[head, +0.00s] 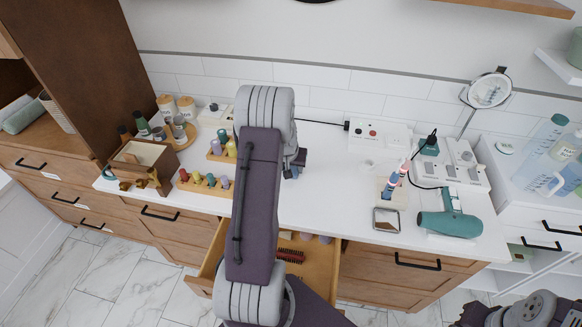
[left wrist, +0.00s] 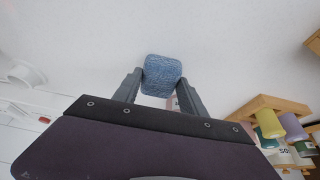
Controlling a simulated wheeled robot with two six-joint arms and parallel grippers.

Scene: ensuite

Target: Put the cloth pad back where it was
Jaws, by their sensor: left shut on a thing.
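The cloth pad (left wrist: 162,75) is a small blue, textured block. In the left wrist view it sits between the two fingertips of my left gripper (left wrist: 160,88), which is shut on it. Behind the pad is the plain white countertop; I cannot tell how high the pad is above it. In the head view my left gripper (head: 296,162) is over the middle of the white counter (head: 335,195), largely hidden behind my own arm, so the pad is hard to make out there. Only part of my right arm shows at the lower right; its gripper is out of the frame.
A wooden rack of coloured bottles (head: 205,182) and a wooden box (head: 143,165) stand to the left. A hair dryer (head: 449,222), small square tray (head: 386,220) and outlet box (head: 378,134) are to the right. An open drawer (head: 318,262) with a brush juts out below.

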